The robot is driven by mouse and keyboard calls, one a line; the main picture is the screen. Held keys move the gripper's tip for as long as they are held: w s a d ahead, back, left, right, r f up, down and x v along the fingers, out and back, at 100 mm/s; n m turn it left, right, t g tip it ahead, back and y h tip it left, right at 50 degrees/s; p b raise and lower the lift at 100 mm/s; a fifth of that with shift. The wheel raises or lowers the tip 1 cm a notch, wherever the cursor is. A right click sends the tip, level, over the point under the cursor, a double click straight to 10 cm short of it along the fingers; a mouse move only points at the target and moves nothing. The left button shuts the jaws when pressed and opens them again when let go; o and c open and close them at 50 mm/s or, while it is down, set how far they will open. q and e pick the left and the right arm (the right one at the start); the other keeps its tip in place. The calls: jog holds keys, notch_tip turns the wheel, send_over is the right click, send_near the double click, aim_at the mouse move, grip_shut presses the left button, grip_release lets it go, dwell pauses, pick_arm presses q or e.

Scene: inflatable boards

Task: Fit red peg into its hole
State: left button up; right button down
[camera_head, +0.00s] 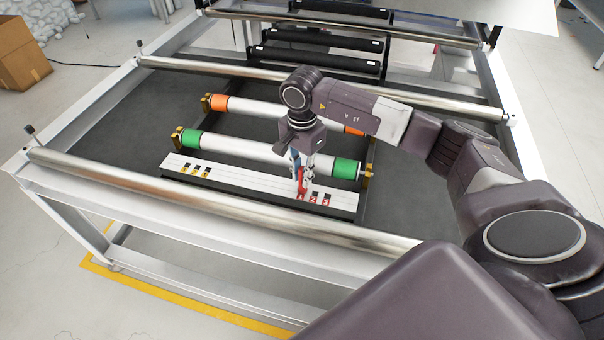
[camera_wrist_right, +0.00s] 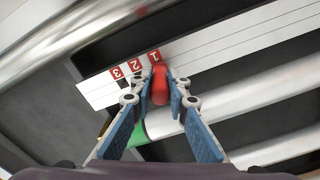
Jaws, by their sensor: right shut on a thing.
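The red peg (camera_head: 301,184) is held between the fingertips of my right gripper (camera_head: 304,176), over the right part of the white strip board (camera_head: 255,180). In the right wrist view the red peg (camera_wrist_right: 159,86) lies between the two blue-padded fingers of my right gripper (camera_wrist_right: 160,80). Its far end is close to the red label 1 (camera_wrist_right: 154,56); labels 2 and 3 are beside it. The peg and fingers cover the spot beneath, so I cannot tell whether the peg touches the board or a hole. My left gripper is not in view.
A white roller with green ends (camera_head: 235,148) lies just behind the board, and one with orange ends (camera_head: 258,110) farther back. A long metal bar (camera_head: 200,200) runs along the table's front. Yellow labels (camera_head: 195,170) mark the board's left. The dark tabletop at left is clear.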

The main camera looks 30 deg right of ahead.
jog(key=c, duration=1.8)
grip_release()
jog(key=shift+f, duration=0.1)
notch_tip(320, 180, up, 12)
jog(key=shift+r, duration=0.1)
